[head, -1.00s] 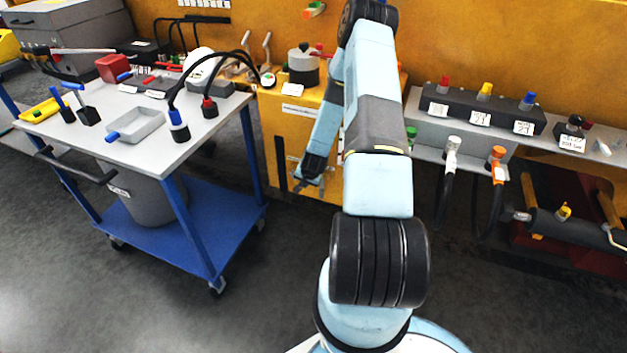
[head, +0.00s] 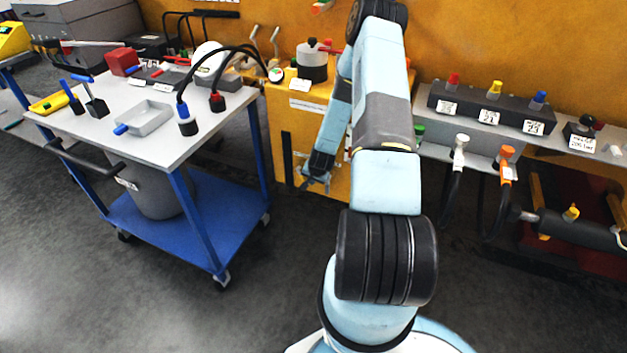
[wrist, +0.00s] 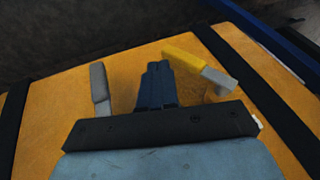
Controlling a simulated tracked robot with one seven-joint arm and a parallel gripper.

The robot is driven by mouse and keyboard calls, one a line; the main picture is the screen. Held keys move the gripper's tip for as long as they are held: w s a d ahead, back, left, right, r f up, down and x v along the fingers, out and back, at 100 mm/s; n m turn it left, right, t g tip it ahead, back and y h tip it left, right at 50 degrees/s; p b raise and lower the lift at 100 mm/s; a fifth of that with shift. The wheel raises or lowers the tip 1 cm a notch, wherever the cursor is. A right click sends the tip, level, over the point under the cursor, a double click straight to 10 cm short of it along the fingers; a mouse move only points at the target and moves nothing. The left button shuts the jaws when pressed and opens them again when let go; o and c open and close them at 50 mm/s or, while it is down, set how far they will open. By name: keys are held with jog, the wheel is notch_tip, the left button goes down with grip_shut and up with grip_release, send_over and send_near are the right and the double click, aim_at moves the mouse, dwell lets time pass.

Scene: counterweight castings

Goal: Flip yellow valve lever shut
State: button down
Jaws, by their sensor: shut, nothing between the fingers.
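In the wrist view, the yellow lever (wrist: 187,61) lies to the right of my gripper (wrist: 158,68). Its yellow grip slants down to the right and joins a pale grey arm; the gripper mount hides part of its base. A grey lever (wrist: 99,85) stands to the left of the fingers. In the head view my gripper (head: 314,181) is low beside the yellow cabinet (head: 300,118). The yellow lever cannot be made out there.
A blue cart (head: 190,226) with a grey top stands to the left, carrying a tray (head: 146,119) and cables. To the right are a bench with colored buttons (head: 490,108) and hanging hoses (head: 505,170). Dark straps cross the orange surface in the wrist view. The floor in front is open.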

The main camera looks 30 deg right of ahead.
jog(key=s+d+v, duration=0.1)
jog(key=d+v, duration=0.1)
jog(key=v, duration=1.1)
jog(key=w+a+x, duration=0.1)
jog(key=a+x, duration=0.1)
jog(key=x, duration=1.1)
jog(key=shift+w+a, duration=0.3)
jog(key=shift+w, duration=0.05)
jog(key=shift+w+a+f, duration=0.1)
jog(key=shift+w+f, duration=0.05)
jog(key=shift+f, duration=0.35)
jog(key=shift+w+a+f, duration=0.25)
jog(key=shift+w+f, duration=0.05)
jog(key=shift+f, duration=0.15)
jog(key=shift+w+a+f, duration=0.2)
jog(key=shift+w+f, duration=0.05)
jog(key=shift+f, duration=0.2)
dwell(0.3)
